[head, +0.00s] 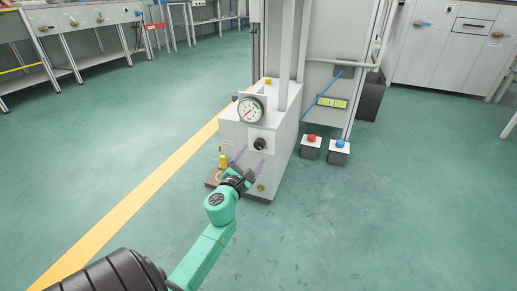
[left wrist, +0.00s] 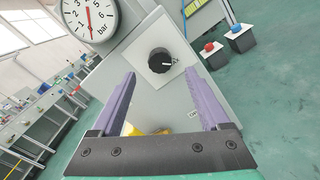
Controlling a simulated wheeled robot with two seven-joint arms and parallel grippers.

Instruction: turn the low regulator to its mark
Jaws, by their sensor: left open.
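The low regulator is a round black knob (head: 260,144) on a pale square plate on the front of the grey cabinet (head: 285,130). In the left wrist view the knob (left wrist: 161,61) shows a short white pointer line toward the right; I cannot make out its mark. A round pressure gauge (head: 251,109) marked in bar stands above it, and its dial (left wrist: 89,18) shows a red needle. My left gripper (head: 250,162) is open, its two purple fingers apart and pointing at the panel. The knob appears between and beyond the fingertips, apart from them. My right gripper is not in view.
A yellow part (head: 222,160) sits low at the cabinet's left side. A red button box (head: 311,145) and a blue button box (head: 339,151) stand right of the cabinet. Workbenches (head: 85,25) line the back left. The green floor in front is clear.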

